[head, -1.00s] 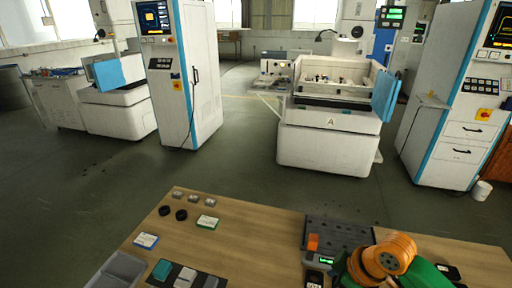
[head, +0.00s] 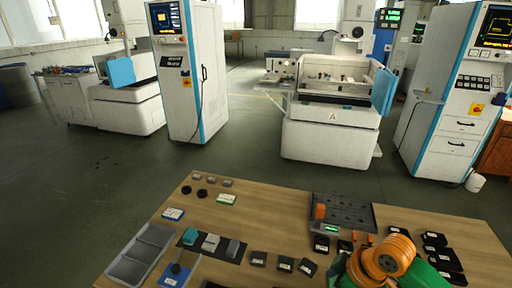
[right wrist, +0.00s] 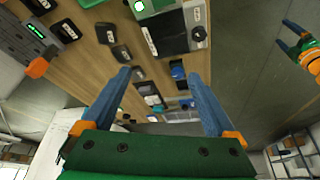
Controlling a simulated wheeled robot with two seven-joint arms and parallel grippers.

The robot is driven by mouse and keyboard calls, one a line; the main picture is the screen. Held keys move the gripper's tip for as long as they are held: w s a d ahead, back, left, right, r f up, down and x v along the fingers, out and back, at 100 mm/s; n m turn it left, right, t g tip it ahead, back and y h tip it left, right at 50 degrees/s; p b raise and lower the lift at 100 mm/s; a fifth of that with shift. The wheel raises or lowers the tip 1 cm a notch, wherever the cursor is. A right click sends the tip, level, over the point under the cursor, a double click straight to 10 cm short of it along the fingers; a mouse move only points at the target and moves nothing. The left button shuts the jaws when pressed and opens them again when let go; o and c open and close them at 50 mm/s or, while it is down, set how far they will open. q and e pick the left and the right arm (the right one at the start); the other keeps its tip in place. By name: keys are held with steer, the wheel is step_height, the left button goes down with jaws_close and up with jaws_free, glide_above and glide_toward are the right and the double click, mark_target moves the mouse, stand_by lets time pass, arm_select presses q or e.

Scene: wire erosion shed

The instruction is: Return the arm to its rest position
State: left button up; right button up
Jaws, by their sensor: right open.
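My right arm, orange and green, enters the head view at the lower right, over the front of the wooden bench (head: 275,220). Its fingertips are out of sight there. In the right wrist view my right gripper (right wrist: 166,98) has its two blue fingers wide apart with nothing between them, above the bench top (right wrist: 95,55). Another orange and green arm end with blue fingers, seemingly my left gripper (right wrist: 289,36), shows small at the right edge of that view. It is over the floor, and its opening is unclear. The left arm is not in the head view.
Several black boxes (head: 435,239) lie right of my arm. A grey bin (head: 128,270) is at the left. Machine A (head: 330,140) stands beyond open floor.

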steer(key=s+a+f+m, duration=0.2)
steer(key=s+a+f, duration=0.3)
steer(key=s+f, duration=0.15)
steer(key=s+d+f+m+h, duration=0.3)
steer(key=s+d+m, duration=0.35)
steer(key=s, duration=0.25)
step_height(320, 180, down, 22)
steer(key=s+b, duration=0.3)
steer(key=b, duration=0.3)
arm_select(q)
step_height(320, 180, down, 10)
steer(key=b, duration=0.4)
steer(key=shift+w+d, duration=0.15)
steer(key=shift+w, duration=0.2)
arm_select(e)
steer(key=s+d+f+g, duration=0.1)
steer(key=s+f+g, duration=0.1)
steer(key=s+f, duration=0.9)
step_height(320, 180, down, 2)
steer(key=shift+s+d+f+h, duration=0.1)
steer(key=shift+s+d+h, duration=0.1)
steer(key=shift+h, duration=0.1)
steer(key=shift+n, duration=0.25)
